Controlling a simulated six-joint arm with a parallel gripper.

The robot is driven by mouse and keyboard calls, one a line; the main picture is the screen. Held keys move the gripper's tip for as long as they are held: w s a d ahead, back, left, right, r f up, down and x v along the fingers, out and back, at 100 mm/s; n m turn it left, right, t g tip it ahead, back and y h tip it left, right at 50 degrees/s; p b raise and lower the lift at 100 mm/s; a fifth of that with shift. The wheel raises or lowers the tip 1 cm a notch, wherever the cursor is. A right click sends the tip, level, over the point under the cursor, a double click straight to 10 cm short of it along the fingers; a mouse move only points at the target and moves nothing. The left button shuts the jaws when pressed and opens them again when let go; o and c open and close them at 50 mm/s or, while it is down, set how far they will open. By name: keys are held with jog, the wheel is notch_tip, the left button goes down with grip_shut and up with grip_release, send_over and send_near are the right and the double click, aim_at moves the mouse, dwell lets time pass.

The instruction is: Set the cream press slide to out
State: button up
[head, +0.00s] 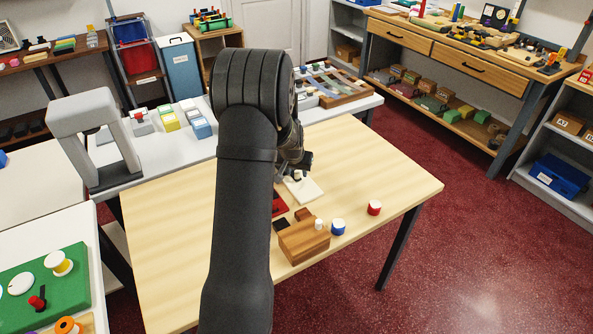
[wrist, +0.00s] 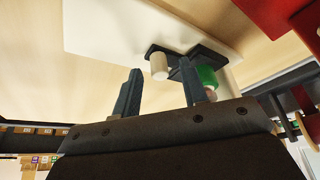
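In the wrist view the white board (wrist: 110,28) carries a black track (wrist: 170,53) with a short cream knob (wrist: 159,66), which I take for the press slide. A green piece (wrist: 207,75) is at the right of the track, partly hidden by a finger. My gripper (wrist: 159,80) is open, its two fingers apart. The cream knob shows in the gap between the fingertips; I cannot tell whether they touch it. My arm hides part of the table.
A wooden block (head: 304,243), a blue cylinder (head: 338,227) and a red cylinder (head: 374,208) stand nearer on the table (head: 400,180). A red tile (head: 279,204) and small brown block (head: 302,214) lie close by. A grey arch (head: 92,135) stands left. The table's right part is clear.

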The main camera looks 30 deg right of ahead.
grip_shut()
jog(key=s, duration=0.8)
jog(key=shift+s, duration=0.25)
grip_release()
jog(key=v, duration=1.7)
jog(key=shift+r, duration=0.2)
jog(key=shift+f, duration=0.1)
